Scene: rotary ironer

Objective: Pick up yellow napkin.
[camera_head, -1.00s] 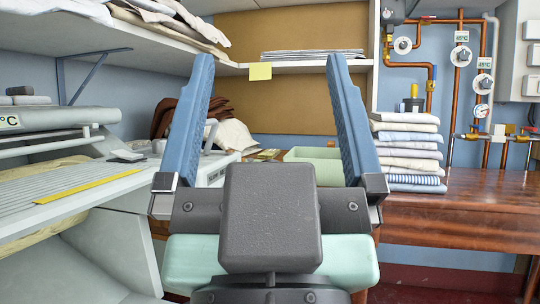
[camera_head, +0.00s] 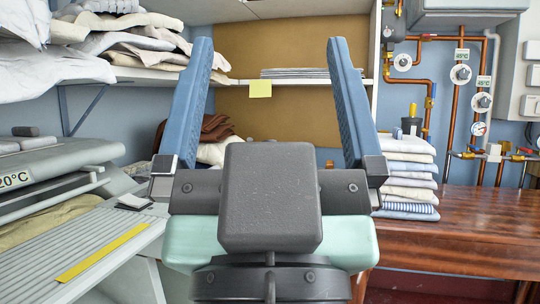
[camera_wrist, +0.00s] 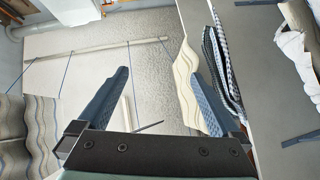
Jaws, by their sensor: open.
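My gripper (camera_head: 268,105) is held up in the middle of the head view, its two blue fingers wide apart with nothing between them. It also shows open in the wrist view (camera_wrist: 158,100). I cannot make out a thing that is surely the yellow napkin. A small yellow square (camera_head: 260,88) hangs at the shelf edge, seen between the fingers but well behind them; it looks like a paper note. A pale cream wavy cloth (camera_wrist: 187,80) shows in the wrist view beside and partly behind the right finger; whether it touches the finger is unclear.
The ironer (camera_head: 60,165) stands at left, with a yellow strip (camera_head: 102,254) on its ribbed table. Crumpled linens (camera_head: 130,45) fill the upper left shelf. Brown cloth (camera_head: 215,128) lies behind the gripper. Folded linens (camera_head: 410,175) stand on the wooden table (camera_head: 460,235) at right, below copper pipes.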

